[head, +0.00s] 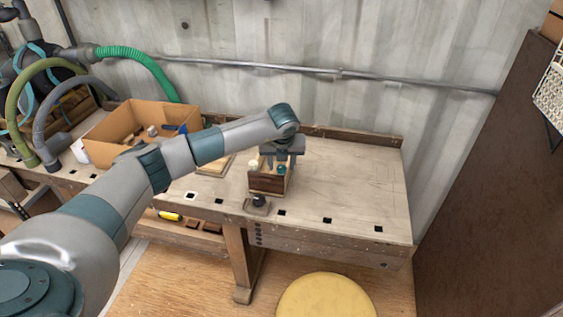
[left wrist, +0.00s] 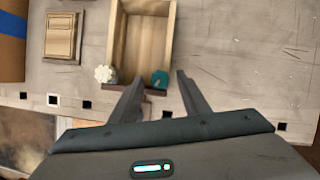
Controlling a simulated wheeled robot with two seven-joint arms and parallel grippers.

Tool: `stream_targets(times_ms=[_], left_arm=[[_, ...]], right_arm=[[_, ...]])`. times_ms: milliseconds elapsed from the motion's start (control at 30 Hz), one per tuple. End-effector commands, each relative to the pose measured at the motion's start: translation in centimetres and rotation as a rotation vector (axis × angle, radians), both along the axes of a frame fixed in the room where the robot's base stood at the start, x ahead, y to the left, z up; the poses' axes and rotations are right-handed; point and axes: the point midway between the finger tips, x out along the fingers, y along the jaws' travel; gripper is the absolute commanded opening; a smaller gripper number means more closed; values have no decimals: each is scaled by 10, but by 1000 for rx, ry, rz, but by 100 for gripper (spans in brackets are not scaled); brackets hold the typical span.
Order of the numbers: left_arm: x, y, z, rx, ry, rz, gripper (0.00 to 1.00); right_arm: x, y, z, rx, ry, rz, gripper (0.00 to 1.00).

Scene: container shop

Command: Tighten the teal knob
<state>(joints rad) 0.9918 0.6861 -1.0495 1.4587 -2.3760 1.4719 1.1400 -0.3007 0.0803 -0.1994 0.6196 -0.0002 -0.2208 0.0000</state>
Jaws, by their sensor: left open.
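The teal knob (head: 282,169) is on the right part of the dark front (head: 266,184) of a small wooden box on the workbench. In the left wrist view the teal knob (left wrist: 160,79) shows between the fingertips of my left gripper (left wrist: 160,82), with gaps on both sides. In the head view my left gripper (head: 280,155) points down over the box and is open. A white knob (left wrist: 104,74) is on the left of the same front, outside the fingers; it shows in the head view (head: 253,165). My right gripper is not in view.
The box (left wrist: 145,38) is open-topped and empty inside. A flat wooden piece (left wrist: 62,36) lies to its left. A cardboard box (head: 107,151) stands further left on the workbench (head: 350,185). A black knob (head: 259,201) is at the bench's front edge. The bench's right side is clear.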

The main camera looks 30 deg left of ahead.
Motion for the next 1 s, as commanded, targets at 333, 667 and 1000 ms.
stream_targets(times_ms=[333, 667, 1000], left_arm=[[2, 1, -6, 1, -1, -1, 42], [2, 1, -5, 0, 0, -1, 1], [2, 2, -7, 0, 0, -38, 1]], right_arm=[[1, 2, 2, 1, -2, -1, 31], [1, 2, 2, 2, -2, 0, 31], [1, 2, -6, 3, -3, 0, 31]])
